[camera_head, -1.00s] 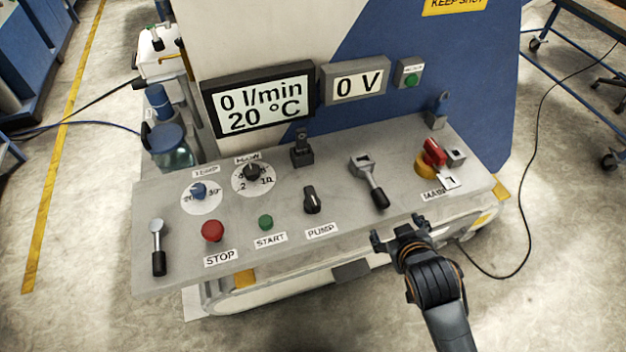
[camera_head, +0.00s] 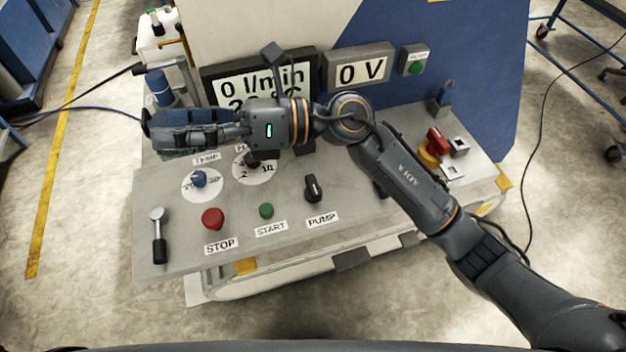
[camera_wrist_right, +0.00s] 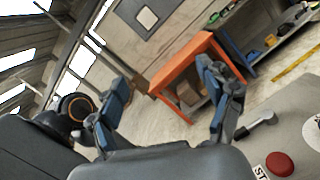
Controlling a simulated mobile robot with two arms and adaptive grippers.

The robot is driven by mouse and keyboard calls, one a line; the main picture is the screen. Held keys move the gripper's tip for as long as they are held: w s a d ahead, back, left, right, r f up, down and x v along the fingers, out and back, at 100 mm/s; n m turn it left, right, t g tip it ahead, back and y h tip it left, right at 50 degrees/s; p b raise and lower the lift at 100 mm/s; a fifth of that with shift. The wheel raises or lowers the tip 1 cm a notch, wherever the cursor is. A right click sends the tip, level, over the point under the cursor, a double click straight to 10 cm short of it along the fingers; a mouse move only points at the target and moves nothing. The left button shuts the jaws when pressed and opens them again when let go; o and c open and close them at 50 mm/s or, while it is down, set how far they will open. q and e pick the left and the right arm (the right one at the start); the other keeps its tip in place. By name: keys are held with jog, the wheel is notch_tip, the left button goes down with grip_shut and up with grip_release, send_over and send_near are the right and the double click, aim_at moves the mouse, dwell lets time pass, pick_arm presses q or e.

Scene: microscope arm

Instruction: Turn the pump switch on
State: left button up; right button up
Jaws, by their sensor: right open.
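The pump switch (camera_head: 313,188) is a black rotary knob on the grey sloped panel, just above its PUMP label (camera_head: 322,219). It is in plain sight in the head view. My right arm reaches in from the lower right and passes above the panel, right of and behind the knob. My right gripper (camera_head: 155,130) points left over the panel's back left corner, well away from the knob. In the right wrist view the gripper (camera_wrist_right: 160,78) is open, with nothing between its fingers. The wrist view does not show the knob. My left gripper is not in view.
The green START button (camera_head: 266,211), red STOP button (camera_head: 213,218) and a lever (camera_head: 157,237) lie left of the knob. A red main switch (camera_head: 437,143) is at the right. My arm partly covers the flow display (camera_head: 225,92). The space in front of the knob is clear.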

notch_tip(320, 180, down, 5)
jog(key=s+n+g+h, duration=0.1)
jog(key=n+h, duration=0.3)
jog(key=h, duration=0.1)
jog(key=n+t+h, duration=0.3)
jog(key=t+h, duration=0.2)
jog(key=h, duration=0.9)
send_near(313, 184)
notch_tip(313, 184, down, 9)
jog(key=p, duration=0.4)
jog(key=shift+a+r, duration=0.15)
jog(key=shift+f, duration=0.5)
jog(key=c, duration=1.2)
jog(key=shift+o, duration=0.2)
